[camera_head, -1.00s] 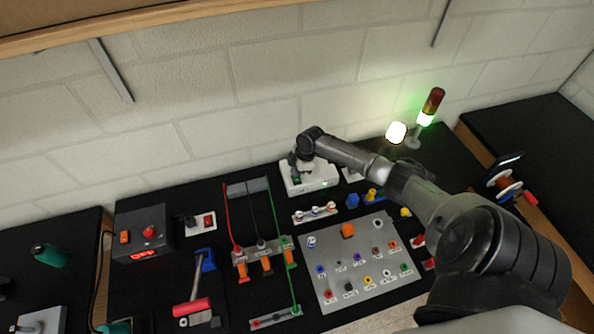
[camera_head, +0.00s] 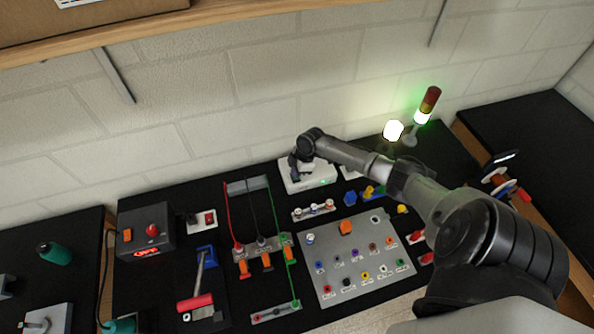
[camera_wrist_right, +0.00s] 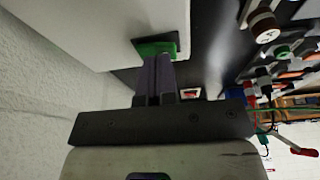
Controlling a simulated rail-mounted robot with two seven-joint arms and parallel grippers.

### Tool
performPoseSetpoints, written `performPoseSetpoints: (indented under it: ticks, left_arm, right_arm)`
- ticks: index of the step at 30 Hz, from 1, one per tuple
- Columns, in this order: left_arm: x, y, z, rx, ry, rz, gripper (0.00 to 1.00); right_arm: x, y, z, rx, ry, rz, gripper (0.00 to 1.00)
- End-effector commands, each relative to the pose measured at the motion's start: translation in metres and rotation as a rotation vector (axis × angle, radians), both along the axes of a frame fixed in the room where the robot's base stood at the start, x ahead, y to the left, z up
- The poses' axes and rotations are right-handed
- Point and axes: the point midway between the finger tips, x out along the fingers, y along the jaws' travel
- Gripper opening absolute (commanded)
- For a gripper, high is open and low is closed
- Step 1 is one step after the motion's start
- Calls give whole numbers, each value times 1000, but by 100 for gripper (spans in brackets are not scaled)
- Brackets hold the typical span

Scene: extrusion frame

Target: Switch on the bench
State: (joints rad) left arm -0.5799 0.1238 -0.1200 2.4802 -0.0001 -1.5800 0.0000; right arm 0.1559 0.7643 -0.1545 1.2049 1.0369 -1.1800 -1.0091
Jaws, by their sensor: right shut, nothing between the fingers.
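A white box (camera_head: 318,175) stands at the back of the black bench, against the wall, with a small green light on it. My right arm reaches across to it, and my right gripper (camera_head: 300,172) points down at its left part. In the right wrist view, my gripper's closed fingers (camera_wrist_right: 154,65) meet or nearly meet a green switch (camera_wrist_right: 158,47) on the white box (camera_wrist_right: 130,20). Nothing is between the fingers; contact cannot be told for sure. A round lamp (camera_head: 393,130) glows white, and the signal tower (camera_head: 424,112) glows green. My left gripper is out of view.
A dark power box (camera_head: 146,232) has a lit red display and a red button. A red rocker switch (camera_head: 209,218), a red-handled lever switch (camera_head: 195,303), wired terminals (camera_head: 262,258) and a grey socket panel (camera_head: 355,270) crowd the bench. A shelf (camera_head: 170,30) overhangs the wall.

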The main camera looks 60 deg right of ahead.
Motion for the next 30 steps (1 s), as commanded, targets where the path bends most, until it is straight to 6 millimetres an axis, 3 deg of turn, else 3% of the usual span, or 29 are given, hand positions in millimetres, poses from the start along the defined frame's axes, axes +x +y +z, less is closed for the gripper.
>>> performPoseSetpoints:
  ticks: [8,10,21,30]
  left_arm:
    - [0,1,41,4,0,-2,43]
    - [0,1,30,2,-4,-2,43]
    - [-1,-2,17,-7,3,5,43]
    - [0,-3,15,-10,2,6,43]
  right_arm:
    - [3,1,46,0,-1,4,0]
    - [1,-5,51,-5,-2,6,0]
    - [-4,-25,111,-2,-1,4,0]
    - [-5,-31,130,0,-1,4,0]
